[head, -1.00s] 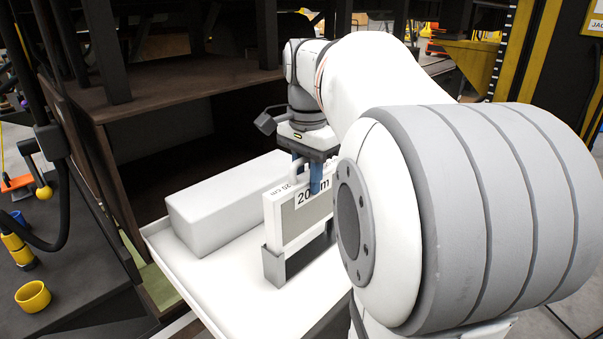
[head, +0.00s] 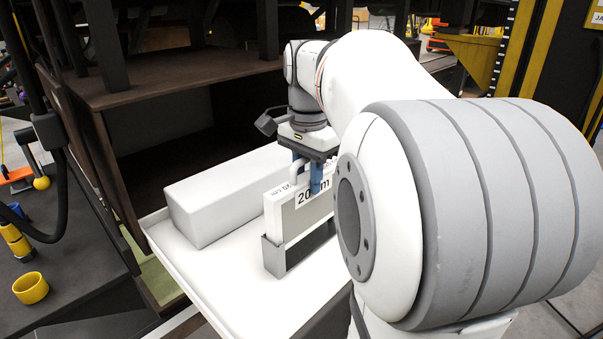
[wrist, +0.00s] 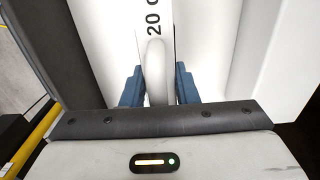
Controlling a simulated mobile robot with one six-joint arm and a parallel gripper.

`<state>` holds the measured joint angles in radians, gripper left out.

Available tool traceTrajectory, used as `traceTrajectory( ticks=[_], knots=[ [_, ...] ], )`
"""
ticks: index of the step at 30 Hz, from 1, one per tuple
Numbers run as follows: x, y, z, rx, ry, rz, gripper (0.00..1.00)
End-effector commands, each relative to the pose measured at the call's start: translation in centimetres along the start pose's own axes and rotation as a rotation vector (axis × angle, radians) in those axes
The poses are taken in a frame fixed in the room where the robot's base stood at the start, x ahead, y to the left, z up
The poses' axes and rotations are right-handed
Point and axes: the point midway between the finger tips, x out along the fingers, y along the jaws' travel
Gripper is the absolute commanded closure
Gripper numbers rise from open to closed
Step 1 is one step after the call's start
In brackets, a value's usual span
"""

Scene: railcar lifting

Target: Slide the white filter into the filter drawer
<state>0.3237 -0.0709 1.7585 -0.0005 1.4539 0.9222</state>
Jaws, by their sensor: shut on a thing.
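The white filter (head: 279,218) is a flat upright panel with a "20 cm" label and a loop handle on top; it also shows in the wrist view (wrist: 155,60). My gripper (head: 308,175) is above it, with blue fingers shut on the handle (wrist: 157,72). The filter's lower part is inside a grey metal holder (head: 272,257), which stands on a white tray-like surface (head: 215,285) that may be the filter drawer. The filter looks upright. My arm hides the holder's right end, and the filter's bottom edge is hidden inside the holder.
A long white block (head: 205,210) lies on the white surface left of the filter. Behind it is a dark open cabinet (head: 165,135). A yellow ring (head: 31,288) and a black hose (head: 62,215) are at the left. The white surface's front left part is clear.

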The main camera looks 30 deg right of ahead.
Motion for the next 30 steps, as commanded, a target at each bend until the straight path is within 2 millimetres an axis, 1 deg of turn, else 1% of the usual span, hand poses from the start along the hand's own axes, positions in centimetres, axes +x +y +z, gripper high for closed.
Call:
traceTrajectory(
  ticks=[30],
  knots=[
    [2.6,0.0,-0.1,0.001,0.000,0.000,1.00]
  ],
)
